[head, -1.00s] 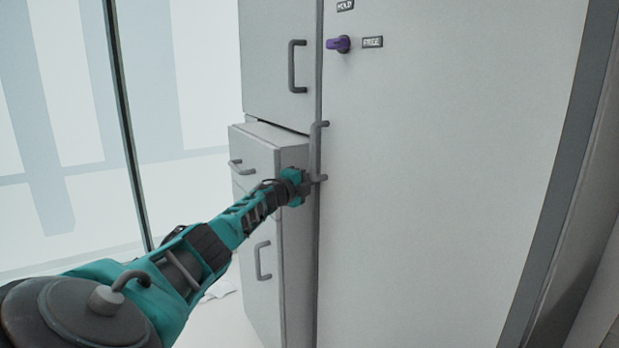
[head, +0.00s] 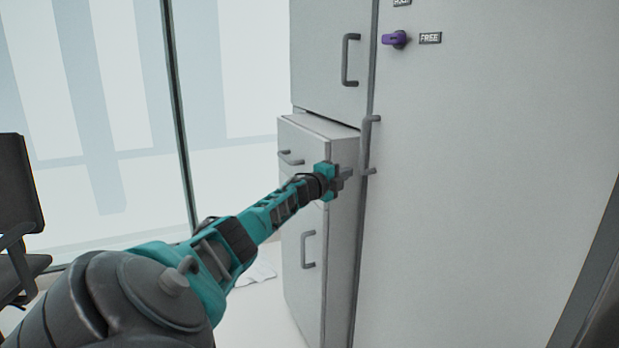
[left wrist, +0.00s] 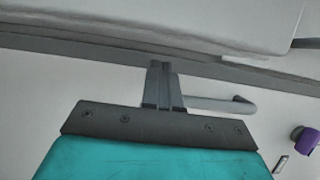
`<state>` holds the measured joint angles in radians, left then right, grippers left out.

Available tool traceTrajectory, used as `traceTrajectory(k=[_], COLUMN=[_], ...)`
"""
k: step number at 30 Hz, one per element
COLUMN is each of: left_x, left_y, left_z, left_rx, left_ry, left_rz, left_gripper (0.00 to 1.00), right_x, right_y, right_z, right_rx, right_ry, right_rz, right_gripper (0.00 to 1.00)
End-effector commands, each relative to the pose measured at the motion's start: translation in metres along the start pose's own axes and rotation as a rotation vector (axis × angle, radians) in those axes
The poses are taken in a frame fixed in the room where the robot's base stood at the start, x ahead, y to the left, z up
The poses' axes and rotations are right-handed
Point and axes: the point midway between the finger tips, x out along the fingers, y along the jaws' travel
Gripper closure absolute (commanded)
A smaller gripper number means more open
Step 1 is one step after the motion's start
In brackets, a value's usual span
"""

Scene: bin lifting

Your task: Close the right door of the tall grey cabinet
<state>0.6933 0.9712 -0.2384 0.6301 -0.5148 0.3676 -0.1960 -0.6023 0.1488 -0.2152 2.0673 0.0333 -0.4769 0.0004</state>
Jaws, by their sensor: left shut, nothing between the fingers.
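The tall grey cabinet's right door (head: 490,150) is the large panel on the right in the head view. It looks about in line with the left door (head: 325,50); I cannot tell if a small gap remains. Its bar handle (head: 370,145) stands near the seam and shows in the left wrist view (left wrist: 225,104). My left gripper (head: 347,172) is shut and empty, just left of the handle's lower end. In the left wrist view its fingers (left wrist: 163,85) are together beside the handle; contact is unclear. My right gripper is out of view.
A purple knob (head: 395,39) with a FREE label (head: 430,38) is high on the right door. A low grey drawer cabinet (head: 320,135) stands close behind my left gripper. A dark chair (head: 18,200) is at far left, before a glass wall.

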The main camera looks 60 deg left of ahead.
Motion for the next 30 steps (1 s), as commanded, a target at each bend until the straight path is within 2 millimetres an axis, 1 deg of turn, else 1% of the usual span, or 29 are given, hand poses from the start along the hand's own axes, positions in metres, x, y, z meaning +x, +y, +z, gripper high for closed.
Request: traceTrajectory(k=[3, 15, 21, 27, 30], left_x=[-0.012, -0.05, -0.067, -0.079, -0.081], left_y=[0.0, 0.002, 0.002, 0.002, 0.001], left_z=[0.004, 0.021, 0.028, 0.033, 0.034], left_rx=[0.005, 0.005, 0.004, 0.005, 0.005], left_ry=[0.003, 0.0, 0.0, 0.0, 0.0], left_rz=[0.006, 0.007, 0.007, 0.006, 0.004], left_gripper=[1.0, 1.0, 1.0, 1.0, 1.0], right_x=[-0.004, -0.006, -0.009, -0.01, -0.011], right_y=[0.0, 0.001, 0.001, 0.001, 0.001], right_z=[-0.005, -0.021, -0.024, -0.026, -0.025], right_rx=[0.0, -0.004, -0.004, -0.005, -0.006], right_ry=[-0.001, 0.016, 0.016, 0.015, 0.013], right_rz=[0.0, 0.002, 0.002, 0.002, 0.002], right_gripper=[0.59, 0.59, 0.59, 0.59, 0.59])
